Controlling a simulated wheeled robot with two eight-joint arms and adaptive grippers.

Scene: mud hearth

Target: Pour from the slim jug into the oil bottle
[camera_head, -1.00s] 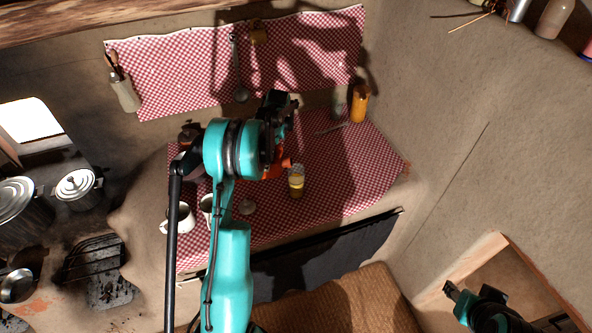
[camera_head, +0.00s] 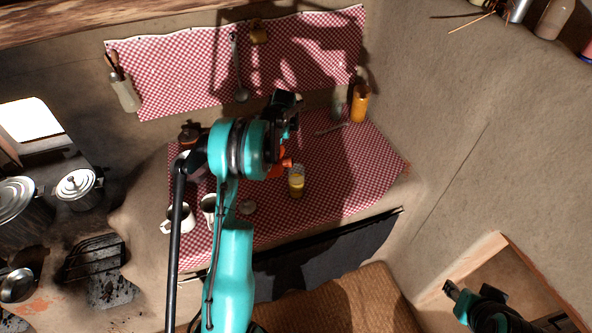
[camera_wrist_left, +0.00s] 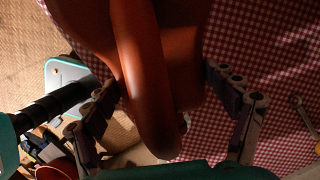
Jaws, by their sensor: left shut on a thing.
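My left gripper (camera_wrist_left: 172,98) is shut on the slim jug (camera_wrist_left: 145,70), an orange-brown vessel with a long curved handle filling the middle of the left wrist view. In the head view only a small orange part of the jug (camera_head: 287,162) shows past my left arm; its mouth cannot be made out. What looks like the oil bottle (camera_head: 297,185), small and clear with amber contents, stands upright on the checked cloth, just below and right of that orange part. My right gripper (camera_head: 468,294) is open and empty at the lower right, away from the table.
An orange bottle (camera_head: 359,104) is at the back right. Metal pots (camera_head: 78,188) are left.

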